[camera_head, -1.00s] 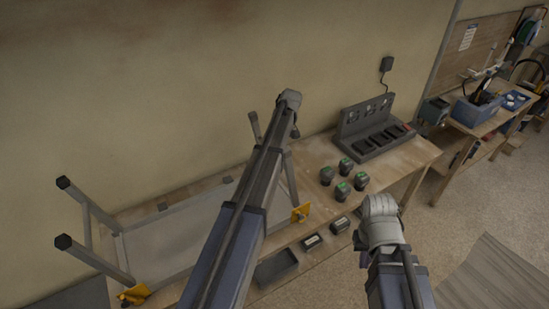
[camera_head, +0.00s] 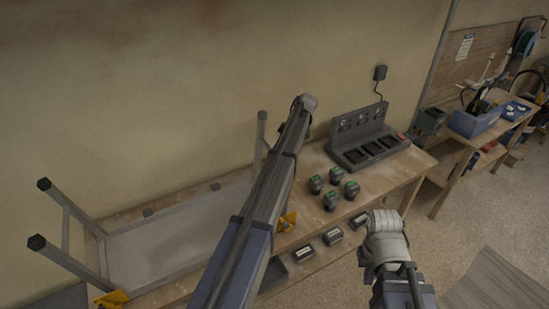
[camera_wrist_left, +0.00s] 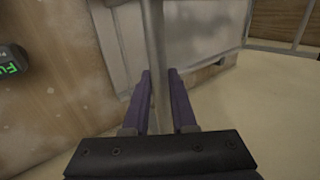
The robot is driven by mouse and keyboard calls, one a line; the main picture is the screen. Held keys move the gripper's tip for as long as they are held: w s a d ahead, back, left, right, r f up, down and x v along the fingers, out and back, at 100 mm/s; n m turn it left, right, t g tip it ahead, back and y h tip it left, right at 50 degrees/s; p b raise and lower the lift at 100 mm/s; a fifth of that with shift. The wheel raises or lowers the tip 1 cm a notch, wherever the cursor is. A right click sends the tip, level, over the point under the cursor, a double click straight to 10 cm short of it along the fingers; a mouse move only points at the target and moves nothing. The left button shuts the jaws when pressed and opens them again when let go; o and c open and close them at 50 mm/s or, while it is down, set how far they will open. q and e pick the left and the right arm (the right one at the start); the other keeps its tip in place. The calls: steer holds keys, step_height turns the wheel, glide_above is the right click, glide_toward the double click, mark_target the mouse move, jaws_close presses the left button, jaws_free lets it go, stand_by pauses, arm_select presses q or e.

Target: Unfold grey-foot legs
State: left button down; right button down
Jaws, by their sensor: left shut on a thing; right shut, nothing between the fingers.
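An upturned folding table (camera_head: 165,240) lies on the workbench against the wall. Its left leg pair (camera_head: 68,232) with dark feet stands up, tilted left. The grey-foot legs (camera_head: 262,135) at its right end stand raised near the wall; my left arm hides part of them. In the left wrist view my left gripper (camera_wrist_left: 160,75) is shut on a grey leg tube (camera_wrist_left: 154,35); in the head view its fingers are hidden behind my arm. My right gripper (camera_head: 385,240) is shut and empty by the bench's front edge. A yellow latch (camera_head: 288,221) sits beside the grey-foot legs.
Several green-marked batteries (camera_head: 333,200) stand on the bench right of the table, with a charger (camera_head: 360,155) behind. Black-and-white blocks (camera_head: 332,236) lie along the front edge. Another bench (camera_head: 450,150) with a blue bin (camera_head: 478,124) stands at right.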

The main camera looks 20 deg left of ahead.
arm_select(q)
steer(key=shift+w, duration=0.2)
stand_by(0.3)
steer(key=c, duration=0.7)
jaws_free()
steer(key=shift+c, duration=0.2)
steer(key=p+v, duration=0.6)
steer(key=v, duration=0.1)
steer(key=shift+w+d+r, duration=0.15)
steer(key=shift+w+r, duration=0.05)
steer(key=shift+r, duration=0.05)
